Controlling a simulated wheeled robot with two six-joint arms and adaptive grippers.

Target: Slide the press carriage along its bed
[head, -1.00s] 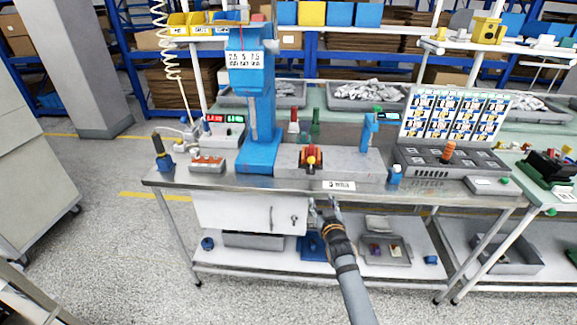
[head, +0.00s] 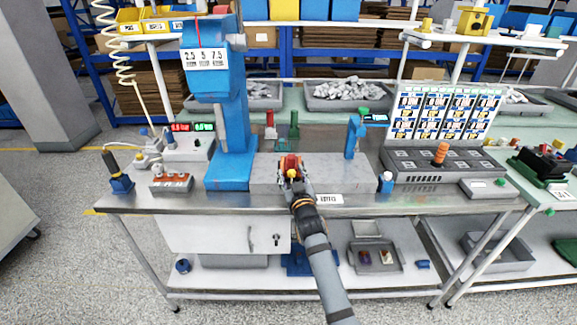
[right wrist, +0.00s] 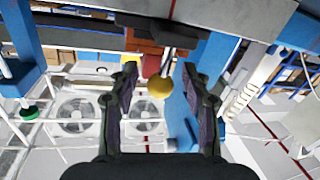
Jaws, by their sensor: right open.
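The press carriage (head: 290,161) is a small red and dark block with a yellow ball knob (head: 292,174) on its front. It sits on the left part of the long grey bed (head: 345,173), right of the blue press (head: 233,120). My right gripper (head: 294,187) is at the knob, in front of the bed. In the right wrist view, the open fingers (right wrist: 159,75) stand on both sides of the yellow knob (right wrist: 160,87), with gaps visible on each side. The red carriage body (right wrist: 152,64) is just beyond. My left gripper is not in view.
A blue post (head: 354,137) stands at the bed's right end, near a control panel (head: 440,163) with an orange knob. A meter box (head: 188,146) and a small switch block (head: 171,182) are left of the press. The metal bench front is largely clear.

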